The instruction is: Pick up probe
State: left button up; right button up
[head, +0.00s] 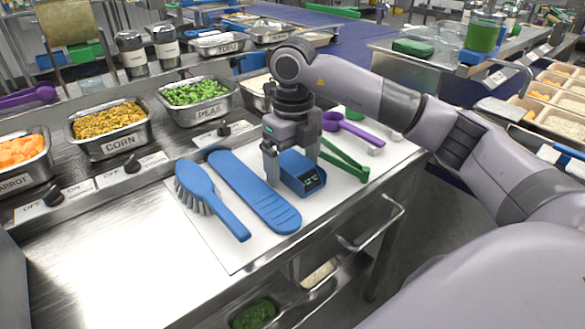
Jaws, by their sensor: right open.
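A blue device with a dark display (302,173), which looks like the probe, lies on the white mat (226,256). My right gripper (291,163) points down over it with its fingers spread. One finger is at the device's left side and the other is behind its upper right. The fingers partly hide the device, and I cannot tell whether they touch it. My left gripper is not in view.
On the mat, a blue brush (208,196) and a long blue flat tool (252,190) lie left of the device. Green tongs (345,160) and a purple scoop (352,131) lie to its right. Corn (108,120) and peas (196,92) stand behind. The steel counter front left is clear.

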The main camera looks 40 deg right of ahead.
jog(key=c, duration=1.1)
jog(key=shift+o, duration=0.2)
jog(key=shift+r, duration=0.2)
notch_tip(320, 180, up, 19)
jog(key=p, duration=0.5)
notch_tip(320, 180, up, 7)
jog(key=p, duration=0.7)
send_over(292, 161)
jog(key=shift+f, duration=0.15)
